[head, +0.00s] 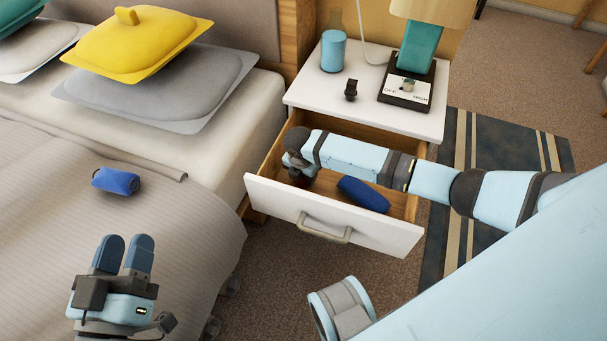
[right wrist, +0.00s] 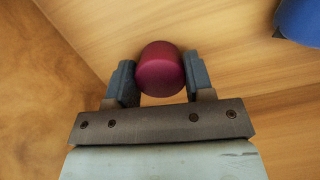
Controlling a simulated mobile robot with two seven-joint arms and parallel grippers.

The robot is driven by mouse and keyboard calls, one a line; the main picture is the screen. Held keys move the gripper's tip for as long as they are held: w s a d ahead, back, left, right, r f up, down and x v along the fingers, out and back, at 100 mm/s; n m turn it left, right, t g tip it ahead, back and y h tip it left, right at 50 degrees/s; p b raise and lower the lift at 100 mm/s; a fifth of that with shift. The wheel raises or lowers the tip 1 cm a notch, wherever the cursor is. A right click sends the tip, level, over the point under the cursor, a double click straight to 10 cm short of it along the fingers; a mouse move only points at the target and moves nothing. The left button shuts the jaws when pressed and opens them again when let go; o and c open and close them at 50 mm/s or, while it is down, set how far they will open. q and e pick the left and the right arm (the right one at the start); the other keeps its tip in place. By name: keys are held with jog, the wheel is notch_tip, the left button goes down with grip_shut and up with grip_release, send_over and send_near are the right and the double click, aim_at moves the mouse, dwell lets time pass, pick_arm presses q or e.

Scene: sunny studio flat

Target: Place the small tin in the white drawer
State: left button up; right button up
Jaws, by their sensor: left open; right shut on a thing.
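A small dark red tin (right wrist: 160,69) sits between the fingers of my right gripper (right wrist: 160,80), seen in the right wrist view. The gripper is shut on it, low inside the open drawer, close over the wooden floor. In the head view my right gripper (head: 298,174) reaches down at the drawer's left end; the tin is mostly hidden there. The white drawer (head: 285,208) is pulled out of the white nightstand (head: 422,122). Whether the tin touches the drawer floor I cannot tell. My left gripper (head: 123,256) is open and empty above the bed.
A dark blue case (head: 363,194) lies in the drawer, right of my gripper; its edge shows in the right wrist view (right wrist: 302,20). A blue roll (head: 117,181) lies on the bed. A blue canister (head: 333,52), small dark item (head: 351,90) and lamp (head: 418,48) stand on the nightstand.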

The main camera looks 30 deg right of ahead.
jog(key=o, duration=0.9)
jog(key=shift+f, duration=0.1)
jog(key=r+p, duration=0.1)
jog(key=r, duration=0.1)
jog(key=r+p, duration=0.1)
jog(key=r, duration=0.3)
jog(key=shift+s+a+r+p, duration=0.15)
jog(key=shift+a+r+p, duration=0.15)
jog(key=shift+p, duration=0.1)
pick_arm(q)
jog(key=shift+a+r+y+p, duration=0.1)
jog(key=shift+a+y+p, duration=0.7)
jog(key=shift+p, duration=0.1)
pick_arm(e)
jog(key=shift+s+a+r, duration=0.15)
jog(key=shift+r, duration=1.25)
jog(key=shift+s+a+r, duration=0.1)
jog(key=shift+a+r, duration=0.05)
jog(key=shift+r, duration=1.25)
